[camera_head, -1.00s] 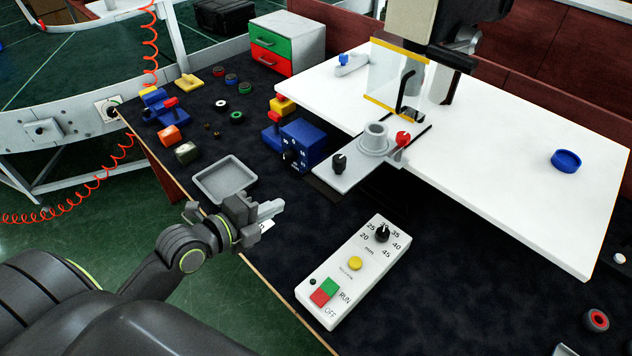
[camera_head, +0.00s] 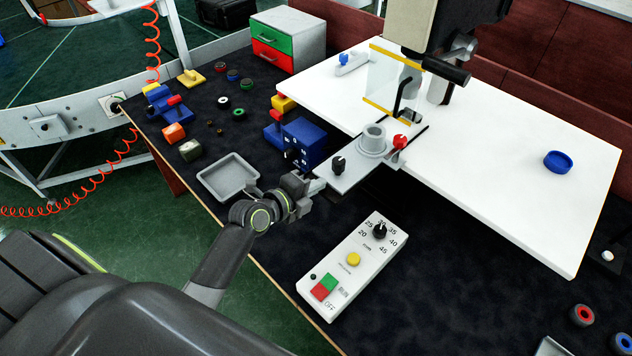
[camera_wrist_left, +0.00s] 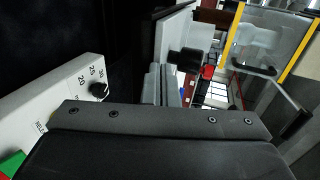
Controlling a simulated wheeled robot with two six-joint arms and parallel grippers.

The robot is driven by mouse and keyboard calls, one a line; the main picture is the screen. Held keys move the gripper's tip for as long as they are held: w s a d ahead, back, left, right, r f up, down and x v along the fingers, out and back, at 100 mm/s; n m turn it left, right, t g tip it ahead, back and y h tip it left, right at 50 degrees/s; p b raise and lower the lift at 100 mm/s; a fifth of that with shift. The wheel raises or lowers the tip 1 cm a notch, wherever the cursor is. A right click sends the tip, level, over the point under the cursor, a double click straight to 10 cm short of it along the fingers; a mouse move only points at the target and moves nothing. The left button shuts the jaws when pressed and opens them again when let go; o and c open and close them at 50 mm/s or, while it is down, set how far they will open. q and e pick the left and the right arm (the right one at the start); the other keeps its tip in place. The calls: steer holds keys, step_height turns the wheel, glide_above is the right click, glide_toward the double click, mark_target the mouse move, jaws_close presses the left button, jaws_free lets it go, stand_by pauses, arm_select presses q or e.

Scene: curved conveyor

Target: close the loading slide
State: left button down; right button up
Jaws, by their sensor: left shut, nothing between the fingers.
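The loading slide (camera_head: 352,176) is a grey plate sticking out from the front of the white machine table. It bears a black knob (camera_head: 338,163), a grey round holder (camera_head: 373,138) and a red knob (camera_head: 400,142). My left gripper (camera_head: 318,186) is shut and empty at the slide's near left end. In the head view its tips look close to or against the plate edge; I cannot tell if they touch. In the left wrist view the gripper fingers (camera_wrist_left: 160,84) point toward the black knob (camera_wrist_left: 186,60). My right gripper is not in view.
A control box (camera_head: 340,287) with a dial stands right of my left gripper. A grey tray (camera_head: 228,176) lies to its left, and a blue box (camera_head: 304,143) stands beside the slide. A clear yellow-edged guard (camera_head: 392,80) rises behind. Dark tabletop is free right of the control box.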

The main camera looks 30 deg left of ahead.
mark_target(335, 173)
arm_select(q)
steer(key=shift+w, duration=0.1)
steer(key=w+b, duration=0.1)
steer(key=w+d, duration=0.1)
steer(key=w+b, duration=0.1)
steer(key=shift+w+d+f+b, duration=0.1)
steer(key=shift+w+d+b, duration=0.2)
steer(key=shift+w, duration=0.3)
steer(key=shift+s, duration=0.15)
